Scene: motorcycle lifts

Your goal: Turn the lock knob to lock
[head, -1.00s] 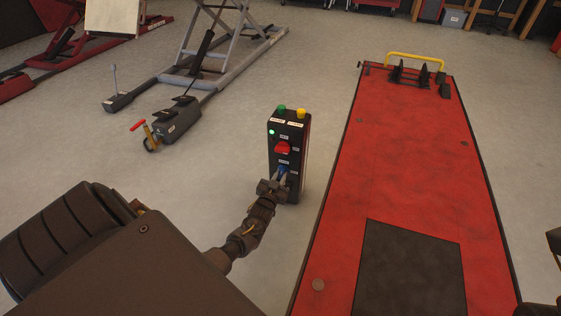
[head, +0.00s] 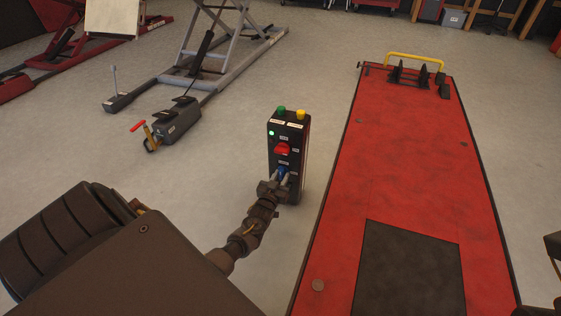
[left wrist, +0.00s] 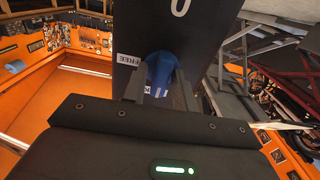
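A black control box (head: 301,160) stands upright on the floor left of the red lift platform. The blue lock knob (head: 281,170) is low on its front face. My left gripper (head: 282,179) is at the knob, with one finger on each side of it. In the left wrist view the blue knob (left wrist: 160,71) shows between the two fingers (left wrist: 159,92), which look closed on it. A "FREE" label (left wrist: 129,60) is left of the knob; another label below is mostly hidden by the fingers. My right gripper's fingers are not visible.
A red switch (head: 282,149) sits above the knob, with green (head: 281,109) and yellow (head: 300,114) buttons on top. The red lift platform (head: 415,170) lies close to the right. A grey pedal unit (head: 174,124) stands on the floor to the left. Floor around the box is clear.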

